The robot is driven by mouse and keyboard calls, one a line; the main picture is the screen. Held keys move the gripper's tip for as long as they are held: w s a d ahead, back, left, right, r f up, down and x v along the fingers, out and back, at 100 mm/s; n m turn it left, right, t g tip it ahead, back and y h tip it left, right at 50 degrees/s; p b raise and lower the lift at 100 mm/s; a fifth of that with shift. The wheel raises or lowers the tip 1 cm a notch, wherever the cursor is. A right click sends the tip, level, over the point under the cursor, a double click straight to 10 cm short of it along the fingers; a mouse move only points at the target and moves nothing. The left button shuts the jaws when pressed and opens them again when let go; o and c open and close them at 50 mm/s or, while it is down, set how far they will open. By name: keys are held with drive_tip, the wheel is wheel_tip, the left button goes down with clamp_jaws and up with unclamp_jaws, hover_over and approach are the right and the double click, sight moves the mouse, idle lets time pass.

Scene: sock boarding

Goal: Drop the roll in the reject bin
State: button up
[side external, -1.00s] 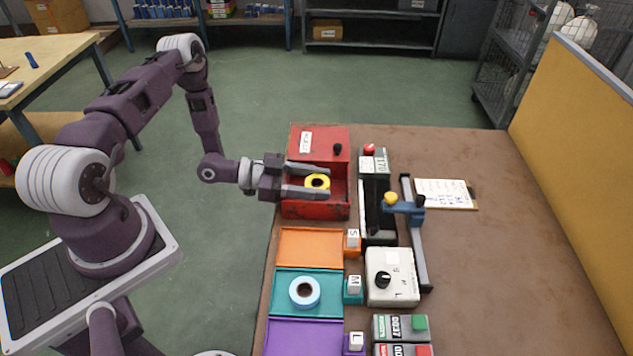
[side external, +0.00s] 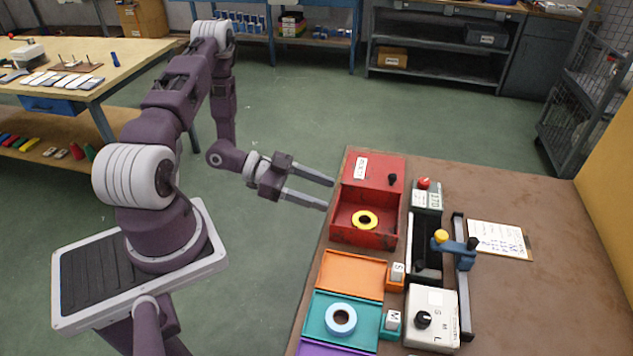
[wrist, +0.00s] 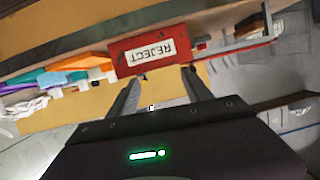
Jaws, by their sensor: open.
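The yellow roll (side external: 364,220), a ring with a dark centre, lies inside the red reject bin (side external: 341,226). The bin stands at the table's left edge, its lid part raised behind the opening. My gripper (side external: 330,195) is open and empty, apart from the roll, to the left of the bin. In the wrist view the bin's red side with its REJECT label (wrist: 155,53) shows beyond my open fingers (wrist: 160,82). The roll is hidden in that view.
An orange tray (side external: 350,270) and a teal tray (side external: 313,325) holding a light blue roll (side external: 341,320) lie in front of the bin. A blue lever fixture (side external: 460,246), a white dial box (side external: 433,318) and a clipboard (side external: 500,238) stand to the right.

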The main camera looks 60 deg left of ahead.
drive_tip(key=w+a+r+g+y, duration=0.2)
drive_tip(key=w+a+r+y, duration=0.4)
drive_tip(key=w+r+y, duration=0.2)
wheel_tip(320, 180, up, 12)
drive_tip(key=s+n+y, duration=0.2)
drive_tip(key=n+y, duration=0.2)
drive_tip(key=s+d+r+n+g+h, duration=0.1)
drive_tip(key=s+d+r+n, duration=0.1)
drive_tip(key=s+d, duration=0.6)
drive_tip(key=s+d+r+n+g+h, duration=0.1)
drive_tip(key=s+d+r, duration=0.4)
drive_tip(key=s, duration=1)
drive_tip(key=d+n+g, duration=0.1)
drive_tip(key=d+n, duration=0.1)
drive_tip(key=d, duration=0.1)
drive_tip(key=shift+s+d+r, duration=0.2)
drive_tip(key=shift+d+r, duration=0.05)
drive_tip(key=shift+d, duration=0.15)
drive_tip(key=shift+c, duration=0.5)
